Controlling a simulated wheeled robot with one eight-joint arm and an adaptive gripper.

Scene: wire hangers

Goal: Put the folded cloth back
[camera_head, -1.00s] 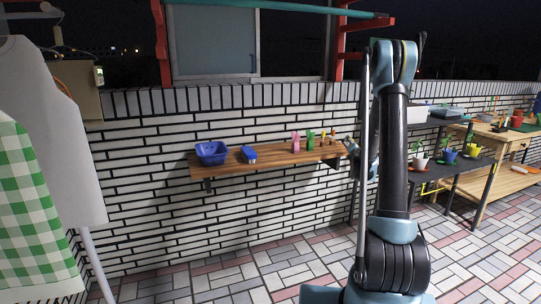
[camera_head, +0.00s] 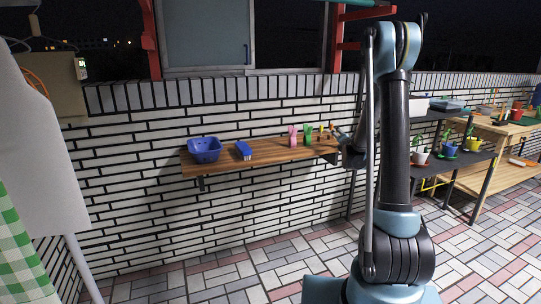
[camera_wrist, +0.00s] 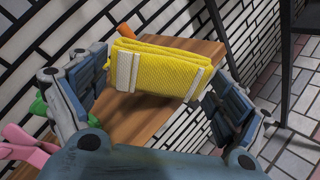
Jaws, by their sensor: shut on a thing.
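A yellow folded cloth (camera_wrist: 160,66) sits between the fingers of my gripper (camera_wrist: 160,85) in the wrist view. My gripper is shut on it, with white strips against the cloth near both ends. Behind and below the cloth is the wooden shelf (camera_wrist: 130,117). In the head view my gripper (camera_head: 343,144) is small at the right end of the wooden shelf (camera_head: 270,151), partly behind my arm. The cloth cannot be made out there. Whether it touches the shelf cannot be told.
On the shelf stand a blue basket (camera_head: 205,151), a blue brush-like item (camera_head: 243,150), pink pegs (camera_head: 292,136) and green pegs (camera_head: 308,135). Bare shelf lies between the blue item and the pegs. A dark plant rack (camera_head: 455,163) stands right.

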